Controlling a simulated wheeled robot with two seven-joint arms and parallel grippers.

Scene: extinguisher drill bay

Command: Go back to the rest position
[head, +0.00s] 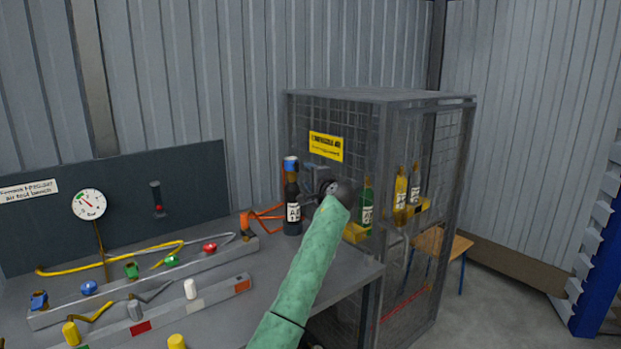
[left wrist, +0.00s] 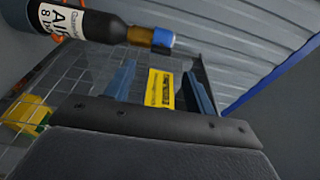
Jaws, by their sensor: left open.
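My left arm in its green sleeve reaches over the bench in the head view. Its gripper (head: 320,180) is beside the dark bottle with a blue cap (head: 292,205), to the right of it in the picture. In the left wrist view the two blue-grey fingers of this gripper (left wrist: 163,85) stand apart with nothing between them; only the background yellow sign shows through the gap. The bottle (left wrist: 95,25) lies across the top left of that view, outside the fingers. My right gripper is in neither view.
A mesh cage (head: 380,97) with a yellow sign (head: 326,146) and several bottles stands right of the bench (head: 335,275). An orange bracket (head: 262,220) is next to the dark bottle. Rails with coloured fittings (head: 150,280) fill the bench's left. A wooden chair (head: 440,242) stands behind the cage.

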